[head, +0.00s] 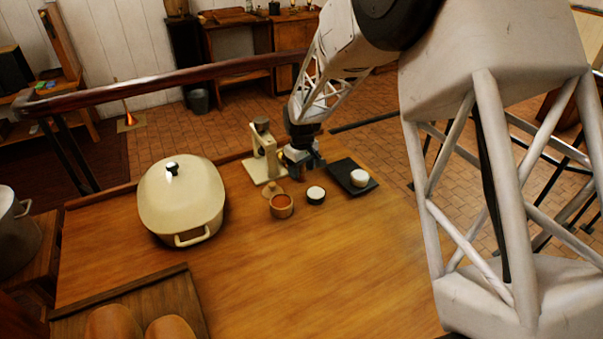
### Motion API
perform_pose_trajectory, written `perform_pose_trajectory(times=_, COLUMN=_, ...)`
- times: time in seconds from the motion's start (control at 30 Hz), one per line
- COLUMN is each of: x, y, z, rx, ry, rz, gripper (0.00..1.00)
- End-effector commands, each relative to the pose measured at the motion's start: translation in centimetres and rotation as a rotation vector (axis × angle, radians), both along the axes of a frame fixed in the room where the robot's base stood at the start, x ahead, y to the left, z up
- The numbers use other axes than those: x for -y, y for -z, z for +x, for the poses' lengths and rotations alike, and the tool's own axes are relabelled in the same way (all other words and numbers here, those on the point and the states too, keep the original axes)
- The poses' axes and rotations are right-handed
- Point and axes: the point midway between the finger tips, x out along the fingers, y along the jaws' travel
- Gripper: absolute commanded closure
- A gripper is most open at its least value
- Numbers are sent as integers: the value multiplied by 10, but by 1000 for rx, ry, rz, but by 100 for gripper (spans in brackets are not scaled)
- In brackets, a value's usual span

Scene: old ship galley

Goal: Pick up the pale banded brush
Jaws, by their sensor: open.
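No brush shows clearly enough for me to name it; the small objects by my gripper are too small to tell apart fully. My gripper (303,171) is open and points down over the back part of the wooden table (270,270). It is just right of a cream stand (262,168) with a greyish-brown top. Just in front of it are a small dark round thing with a white top (316,195) and an orange-brown cup (281,206). To its right, a white round thing (359,178) sits on a black slab (343,170). My gripper hides what lies directly behind it.
A large cream lidded pot (182,200) stands at the left. A dark wooden board (185,300) with two brown rounded things is at the front left. A small wooden lid-like disc (273,189) lies behind the cup. The table's front middle is clear.

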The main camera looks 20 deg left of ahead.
Motion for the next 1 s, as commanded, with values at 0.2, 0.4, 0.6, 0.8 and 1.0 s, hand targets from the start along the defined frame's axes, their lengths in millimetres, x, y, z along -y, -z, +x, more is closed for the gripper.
perform_pose_trajectory(times=0.2, x=0, y=1, z=0, rx=0, ry=0, rz=0, gripper=40)
perform_pose_trajectory(times=0.4, x=0, y=1, z=0, rx=0, ry=0, rz=0, gripper=40)
perform_pose_trajectory(times=0.6, x=0, y=1, z=0, rx=0, ry=0, rz=0, gripper=46)
perform_pose_trajectory(times=0.8, x=0, y=1, z=0, rx=0, ry=0, rz=0, gripper=76)
perform_pose_trajectory(times=1.0, x=0, y=1, z=0, rx=0, ry=0, rz=0, gripper=94)
